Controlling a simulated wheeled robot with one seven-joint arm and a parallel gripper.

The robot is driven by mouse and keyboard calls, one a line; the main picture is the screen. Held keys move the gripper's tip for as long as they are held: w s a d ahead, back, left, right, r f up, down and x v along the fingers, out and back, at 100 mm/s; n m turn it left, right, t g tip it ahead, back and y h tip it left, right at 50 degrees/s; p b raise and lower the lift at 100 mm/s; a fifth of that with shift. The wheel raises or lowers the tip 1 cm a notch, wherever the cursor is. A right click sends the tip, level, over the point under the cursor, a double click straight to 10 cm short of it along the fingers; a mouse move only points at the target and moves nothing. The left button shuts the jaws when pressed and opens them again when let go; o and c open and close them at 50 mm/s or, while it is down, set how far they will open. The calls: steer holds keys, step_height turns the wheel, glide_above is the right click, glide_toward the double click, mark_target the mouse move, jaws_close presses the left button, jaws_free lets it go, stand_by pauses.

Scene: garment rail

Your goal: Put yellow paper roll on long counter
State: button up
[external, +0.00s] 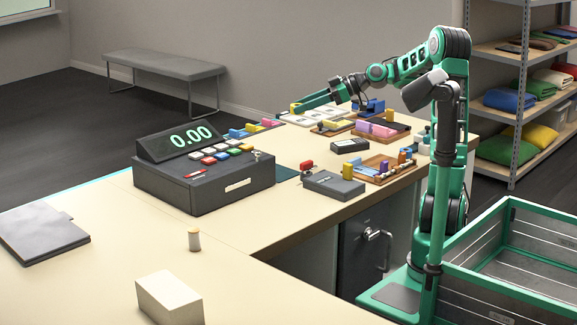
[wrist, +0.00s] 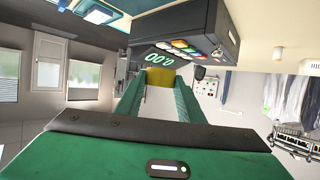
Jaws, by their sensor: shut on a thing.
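My gripper (external: 297,106) reaches out to the left over the far part of the counter in the external view. Its green fingers are shut on the yellow paper roll (external: 294,107), which is small and partly hidden at the tips. In the wrist view the roll (wrist: 160,77) shows as a yellow block between the fingertips (wrist: 160,84), with the cash register behind it. The beige long counter (external: 115,235) runs from the left foreground and joins the section under my arm. I cannot tell the roll's exact height above the counter.
The dark cash register (external: 205,180) stands at the counter's bend. Trays of small coloured items (external: 377,168), a grey box (external: 333,187) and a card reader (external: 350,146) crowd the right section. A white block (external: 170,298), small spool (external: 194,240) and folder (external: 42,232) leave free room between them.

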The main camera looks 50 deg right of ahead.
steer(key=w+a+n+g+y, duration=0.1)
steer(key=w+a, duration=0.1)
steer(key=a, duration=1)
steer(key=w+a+n+g+y, duration=0.1)
steer(key=w+a, duration=0.1)
steer(key=a, duration=1)
steer(key=s+a+n+g, duration=0.1)
steer(key=s+a, duration=0.2)
steer(key=a, duration=0.8)
steer(key=s+a+n+g, duration=0.1)
steer(key=s+a, duration=0.1)
steer(key=a, duration=0.9)
steer(key=s+a+r+n+g+y, duration=0.1)
steer(key=s+a, duration=1)
steer(key=a, duration=0.2)
steer(key=s+a+r+n+g+y, duration=0.1)
steer(key=s+a+n+g, duration=0.1)
steer(key=s+a, duration=0.95)
steer(key=shift+w+a+f, duration=0.2)
steer(key=shift+w+f, duration=0.05)
steer(key=shift+f, duration=3.35)
steer(key=shift+w+a+f, duration=0.2)
steer(key=shift+f, duration=3.4)
steer(key=shift+w+a+f, duration=0.2)
steer(key=shift+w+f, duration=0.05)
steer(key=shift+f, duration=3.35)
